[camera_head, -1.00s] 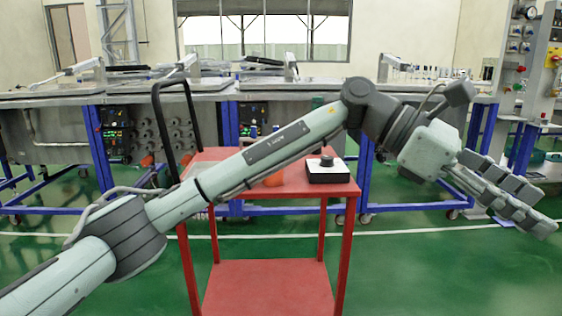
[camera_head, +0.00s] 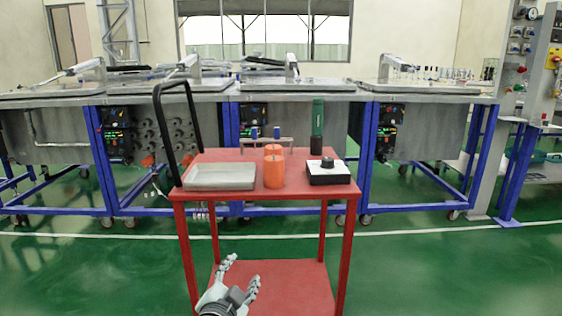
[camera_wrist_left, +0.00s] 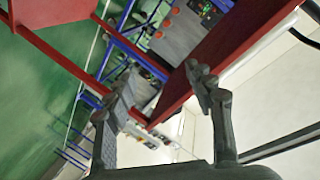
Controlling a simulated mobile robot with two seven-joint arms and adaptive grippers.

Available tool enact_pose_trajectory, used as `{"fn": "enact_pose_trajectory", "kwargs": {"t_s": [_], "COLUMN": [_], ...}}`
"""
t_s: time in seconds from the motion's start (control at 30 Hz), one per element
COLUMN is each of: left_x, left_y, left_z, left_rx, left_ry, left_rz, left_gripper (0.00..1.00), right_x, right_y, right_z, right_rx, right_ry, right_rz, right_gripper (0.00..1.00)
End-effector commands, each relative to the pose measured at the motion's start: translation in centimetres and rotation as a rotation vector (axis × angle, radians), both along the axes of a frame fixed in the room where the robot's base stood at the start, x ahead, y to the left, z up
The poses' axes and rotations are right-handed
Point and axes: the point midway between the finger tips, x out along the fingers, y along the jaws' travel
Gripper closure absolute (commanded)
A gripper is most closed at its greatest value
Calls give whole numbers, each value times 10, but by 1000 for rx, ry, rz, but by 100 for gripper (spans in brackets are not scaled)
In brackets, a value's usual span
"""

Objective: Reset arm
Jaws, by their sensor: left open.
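My left gripper (camera_head: 240,275) shows at the bottom of the head view, low in front of the red cart (camera_head: 262,154). Its fingers point up and are apart, with nothing between them. In the left wrist view the two dark fingers (camera_wrist_left: 155,105) also stand apart and empty, with the cart's red top (camera_wrist_left: 215,50) beyond them. My right gripper is not in any view.
Grey benches on blue frames (camera_head: 300,92) stand behind. Green floor is clear on both sides.

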Motion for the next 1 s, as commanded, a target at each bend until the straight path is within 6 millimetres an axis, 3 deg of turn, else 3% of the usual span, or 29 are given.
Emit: {"fn": "enact_pose_trajectory", "kwargs": {"t_s": [0.03, 0.2, 0.27, 0.4, 0.5, 0.6, 0.7, 0.8, 1.0], "left_x": [-18, -89, -120, -201, -254, -294, -319, -328, -329], "left_y": [19, 78, 97, 135, 155, 168, 175, 178, 178], "left_z": [-32, -125, -152, -206, -230, -243, -250, -252, -252], "left_rx": [-29, -127, -157, -214, -242, -260, -270, -273, -273], "left_ry": [94, 404, 508, 743, 880, 978, 1036, 1058, 1061], "left_rz": [46, 216, 278, 422, 513, 580, 620, 637, 639], "left_gripper": [46, 46, 46, 46, 46, 46, 46, 46, 46], "right_x": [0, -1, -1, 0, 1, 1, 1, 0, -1], "right_y": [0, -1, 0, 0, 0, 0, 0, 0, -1], "right_z": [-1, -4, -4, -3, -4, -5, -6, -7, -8], "right_rx": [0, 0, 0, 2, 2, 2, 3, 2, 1], "right_ry": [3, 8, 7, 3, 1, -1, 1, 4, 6], "right_rz": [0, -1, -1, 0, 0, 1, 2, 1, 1], "right_gripper": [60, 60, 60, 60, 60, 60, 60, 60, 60]}}
